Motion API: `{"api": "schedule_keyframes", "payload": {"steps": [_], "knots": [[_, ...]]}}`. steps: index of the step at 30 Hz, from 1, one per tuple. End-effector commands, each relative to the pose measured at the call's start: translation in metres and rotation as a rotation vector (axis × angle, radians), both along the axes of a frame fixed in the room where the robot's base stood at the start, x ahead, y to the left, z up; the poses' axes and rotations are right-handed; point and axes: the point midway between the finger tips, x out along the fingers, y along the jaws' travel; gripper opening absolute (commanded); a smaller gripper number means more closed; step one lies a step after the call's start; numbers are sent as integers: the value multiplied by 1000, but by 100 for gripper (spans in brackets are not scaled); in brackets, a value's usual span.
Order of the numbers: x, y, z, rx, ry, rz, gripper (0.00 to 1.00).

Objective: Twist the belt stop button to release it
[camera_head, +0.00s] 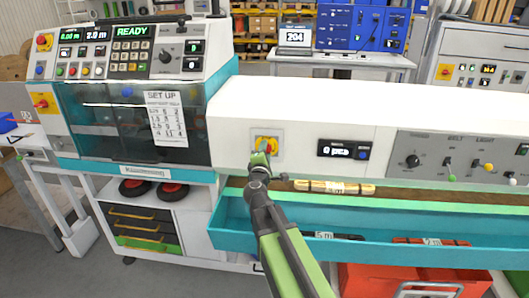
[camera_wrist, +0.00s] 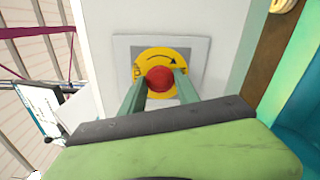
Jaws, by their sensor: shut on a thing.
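The belt stop button is a red knob on a yellow disc with a curved black arrow, set on a grey plate on the white machine front. In the wrist view the red button (camera_wrist: 160,79) sits between my two green fingers, and my gripper (camera_wrist: 161,84) is shut on it. In the head view my gripper (camera_head: 262,152) reaches up to the yellow plate (camera_head: 267,139) and hides most of the button. Whether the button is pushed in or out cannot be told.
A small black display (camera_head: 343,150) and a grey BELT and LIGHT switch panel (camera_head: 459,161) are to the right. Below runs a teal trough (camera_head: 230,219) with cable bundles.

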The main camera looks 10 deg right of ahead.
Motion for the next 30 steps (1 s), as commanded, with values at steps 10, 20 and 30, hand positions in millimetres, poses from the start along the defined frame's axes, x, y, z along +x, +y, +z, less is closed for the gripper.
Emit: {"api": "schedule_keyframes", "payload": {"steps": [10, 20, 30], "knots": [[1, 0, 0, 72, -24, 0, 0], [1, -1, 0, 74, -24, -1, 0], [0, -2, 0, 74, -24, -2, 60]]}}
